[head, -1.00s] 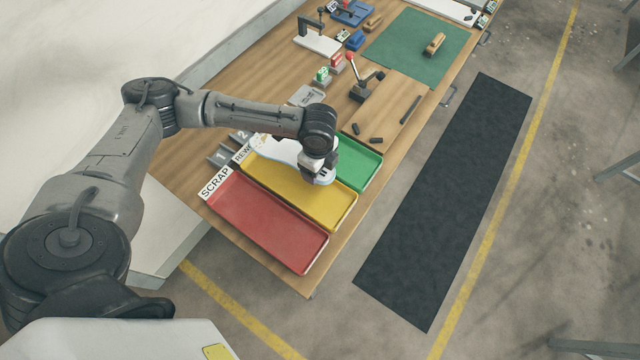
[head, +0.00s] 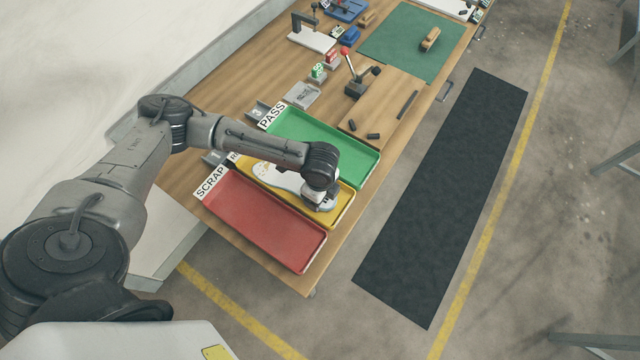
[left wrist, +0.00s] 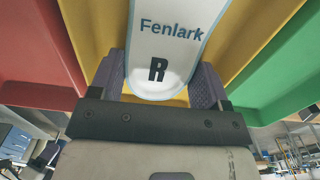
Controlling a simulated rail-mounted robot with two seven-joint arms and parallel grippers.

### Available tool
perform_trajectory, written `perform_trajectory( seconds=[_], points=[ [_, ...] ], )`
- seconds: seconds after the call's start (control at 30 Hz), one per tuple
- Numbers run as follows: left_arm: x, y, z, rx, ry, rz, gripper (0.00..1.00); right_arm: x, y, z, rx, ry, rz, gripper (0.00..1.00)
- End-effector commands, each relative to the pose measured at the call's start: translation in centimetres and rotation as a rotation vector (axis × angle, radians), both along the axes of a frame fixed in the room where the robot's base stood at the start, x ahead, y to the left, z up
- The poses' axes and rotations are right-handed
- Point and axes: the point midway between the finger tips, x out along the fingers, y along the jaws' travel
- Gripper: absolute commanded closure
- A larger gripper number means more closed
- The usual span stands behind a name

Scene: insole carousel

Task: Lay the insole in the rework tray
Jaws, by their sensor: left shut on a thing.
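The white insole (head: 272,178) is over the yellow tray (head: 340,214), lying lengthwise along it in the head view. My left gripper (head: 320,203) is shut on its near end, toward the tray's front end. In the left wrist view the insole (left wrist: 168,45) shows "Fenlark" and "R" between the purple fingers of the gripper (left wrist: 158,88), with yellow tray surface (left wrist: 245,40) on both sides. I cannot tell whether the insole touches the tray floor. My arm hides part of the tray and most of its label. My right gripper is not in view.
The red SCRAP tray (head: 262,222) lies beside the yellow tray on the left, and the green PASS tray (head: 362,166) on the right. A lever device (head: 357,86), stamps (head: 318,72) and a green mat (head: 410,45) are farther up the bench.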

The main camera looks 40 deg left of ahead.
Motion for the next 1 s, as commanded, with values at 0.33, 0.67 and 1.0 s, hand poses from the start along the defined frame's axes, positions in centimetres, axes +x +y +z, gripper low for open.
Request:
perform_trajectory(
  seconds=[0.33,0.67,1.0],
  points=[
    [0.0,0.0,-0.1,0.000,0.000,0.000,0.24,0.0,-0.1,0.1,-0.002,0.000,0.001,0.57],
    [0.0,0.0,0.1,0.000,-0.001,0.000,0.19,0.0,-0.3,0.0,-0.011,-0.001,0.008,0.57],
    [0.1,0.0,5.2,-0.001,-0.002,0.001,0.19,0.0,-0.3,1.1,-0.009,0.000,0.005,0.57]
  ],
)
